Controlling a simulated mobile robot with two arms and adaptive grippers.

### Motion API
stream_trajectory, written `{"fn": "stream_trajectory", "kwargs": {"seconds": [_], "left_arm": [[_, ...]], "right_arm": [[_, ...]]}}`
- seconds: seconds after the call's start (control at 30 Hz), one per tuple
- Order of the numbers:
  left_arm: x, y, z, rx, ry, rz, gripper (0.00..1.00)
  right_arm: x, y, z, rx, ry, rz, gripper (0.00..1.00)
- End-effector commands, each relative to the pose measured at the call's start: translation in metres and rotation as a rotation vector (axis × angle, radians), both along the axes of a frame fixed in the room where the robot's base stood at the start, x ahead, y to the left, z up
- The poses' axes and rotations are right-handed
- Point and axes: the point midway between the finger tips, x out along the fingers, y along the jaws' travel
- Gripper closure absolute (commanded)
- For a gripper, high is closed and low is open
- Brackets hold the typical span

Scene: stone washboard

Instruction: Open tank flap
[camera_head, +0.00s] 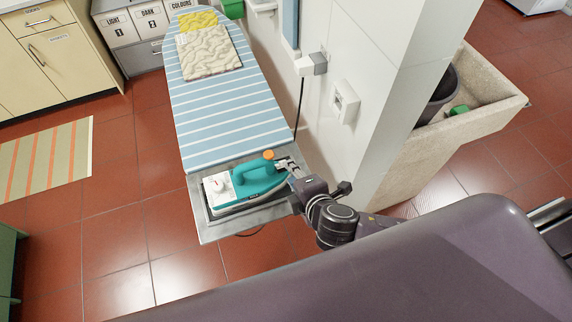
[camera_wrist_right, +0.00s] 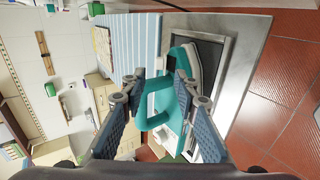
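A teal and white steam iron (camera_head: 258,184) lies on the metal rest at the near end of the ironing board. It has a teal handle, an orange round part (camera_head: 268,154) near my gripper and a pale dial (camera_head: 218,184) at the other end. I cannot make out clearly which part is the tank flap. My right gripper (camera_head: 284,167) is at the iron's right end. In the right wrist view, its two fingers (camera_wrist_right: 157,80) are spread, with the teal iron (camera_wrist_right: 172,112) showing between and beyond them. Contact cannot be told. My left gripper is out of view.
The striped ironing board (camera_head: 225,112) carries a folded patterned cloth (camera_head: 209,52) and a yellow one (camera_head: 198,20). A white wall pillar (camera_head: 380,75) stands close on the right, with a stone trough (camera_head: 480,120) beyond. Red tiled floor (camera_head: 120,210) is free on the left.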

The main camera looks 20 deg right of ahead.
Motion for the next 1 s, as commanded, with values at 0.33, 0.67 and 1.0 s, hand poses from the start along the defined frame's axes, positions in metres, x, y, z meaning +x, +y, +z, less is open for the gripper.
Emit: {"fn": "stream_trajectory", "kwargs": {"seconds": [0.33,0.67,1.0], "left_arm": [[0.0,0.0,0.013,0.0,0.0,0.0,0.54],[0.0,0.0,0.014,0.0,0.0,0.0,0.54],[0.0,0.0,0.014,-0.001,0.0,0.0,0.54]], "right_arm": [[0.038,0.001,-0.026,0.0,0.001,-0.003,0.72],[0.047,0.002,-0.034,0.003,0.001,-0.003,0.72],[0.047,0.002,-0.034,0.003,0.001,-0.003,0.93]]}}
